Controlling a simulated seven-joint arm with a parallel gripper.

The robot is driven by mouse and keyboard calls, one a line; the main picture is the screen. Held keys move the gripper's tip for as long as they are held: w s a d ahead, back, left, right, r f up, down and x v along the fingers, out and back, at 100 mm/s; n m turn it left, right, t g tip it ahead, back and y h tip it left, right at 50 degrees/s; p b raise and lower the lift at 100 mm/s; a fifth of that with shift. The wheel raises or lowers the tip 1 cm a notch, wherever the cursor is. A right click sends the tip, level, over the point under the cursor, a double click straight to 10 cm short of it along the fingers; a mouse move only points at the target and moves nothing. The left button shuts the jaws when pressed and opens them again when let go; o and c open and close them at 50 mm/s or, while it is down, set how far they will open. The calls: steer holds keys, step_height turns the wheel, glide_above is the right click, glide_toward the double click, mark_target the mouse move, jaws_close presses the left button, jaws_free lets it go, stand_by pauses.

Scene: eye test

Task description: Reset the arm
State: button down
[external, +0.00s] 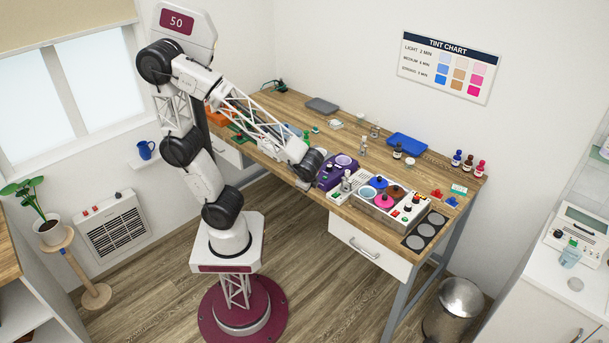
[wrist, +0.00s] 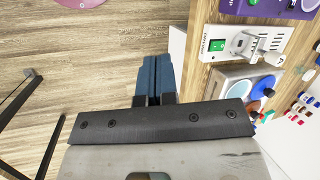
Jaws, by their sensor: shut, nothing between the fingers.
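My arm stands on a round maroon base on the floor and reaches right to the front edge of the wooden workbench (external: 285,105). In the wrist view my gripper (wrist: 154,75) shows two blue-tipped fingers pressed together, with nothing between them. It hangs over the floor just off the bench's front edge, beside the white drawer front. In the external view the fingers are hard to make out below the dark wrist joint.
Close to my gripper on the bench are a purple device (external: 332,177), a white unit with a green switch (wrist: 230,45) and a metal box of coloured pots (external: 408,222). A blue tray (external: 407,145) and bottles stand farther back. A metal bin (external: 458,305) stands on the floor.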

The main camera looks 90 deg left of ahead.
steer(key=s+a+r+n+t+h, duration=0.1)
steer(key=s+r+n+t+h, duration=0.2)
steer(key=s+r+n, duration=0.3)
steer(key=shift+s+r+h, duration=0.6)
steer(key=shift+r+h, duration=0.3)
steer(key=shift+r, duration=0.1)
